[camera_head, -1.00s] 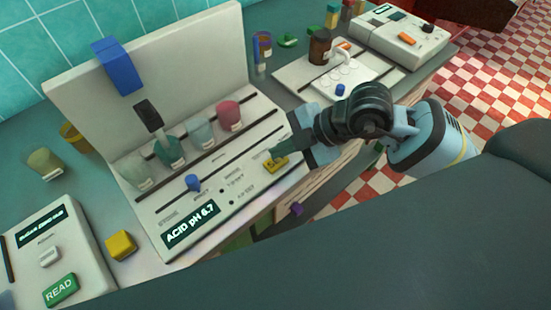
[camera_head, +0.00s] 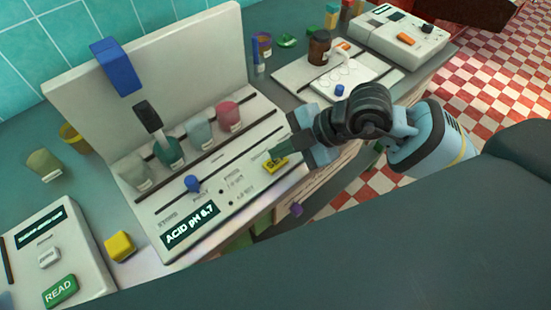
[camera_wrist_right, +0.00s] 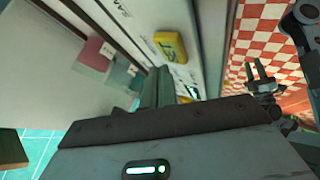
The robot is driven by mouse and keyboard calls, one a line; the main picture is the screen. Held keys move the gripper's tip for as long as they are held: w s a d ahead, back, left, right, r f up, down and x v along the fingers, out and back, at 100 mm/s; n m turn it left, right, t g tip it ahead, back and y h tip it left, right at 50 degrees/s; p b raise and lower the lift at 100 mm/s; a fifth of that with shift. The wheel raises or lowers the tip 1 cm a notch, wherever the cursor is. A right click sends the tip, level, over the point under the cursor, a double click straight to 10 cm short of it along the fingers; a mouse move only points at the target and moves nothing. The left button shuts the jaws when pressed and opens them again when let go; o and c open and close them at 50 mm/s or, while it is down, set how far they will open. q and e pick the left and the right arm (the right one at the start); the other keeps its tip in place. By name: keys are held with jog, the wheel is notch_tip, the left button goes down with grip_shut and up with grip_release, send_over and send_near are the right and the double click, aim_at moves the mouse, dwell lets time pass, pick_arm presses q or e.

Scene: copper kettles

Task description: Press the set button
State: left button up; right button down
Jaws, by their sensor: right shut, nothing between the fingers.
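The yellow set button (camera_head: 275,166) is on the right front part of the white panel (camera_head: 160,217) in the head view. In the right wrist view the yellow button (camera_wrist_right: 170,46) shows just beyond my fingertips. My right gripper (camera_head: 277,154) is shut and empty, its dark green fingers pointing down at the button's far edge. Whether the tips touch it I cannot tell. The shut fingers also show in the right wrist view (camera_wrist_right: 157,85). A small two-pronged part at the right of that view looks like my left gripper (camera_wrist_right: 258,72); its state is unclear.
Several jars stand in the panel's rack, with a blue knob (camera_head: 193,183) in front. The panel's display (camera_head: 190,225) reads ACID pH 6.7. A yellow block (camera_head: 121,245) and a device with a green READ button (camera_head: 60,289) are at left. A white tray (camera_head: 345,75) lies behind my gripper.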

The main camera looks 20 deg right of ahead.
aim_at(281, 162)
pick_arm(q)
jog(key=shift+w+r, duration=0.15)
jog(key=shift+r, duration=0.1)
pick_arm(e)
jog(key=shift+f, duration=0.4)
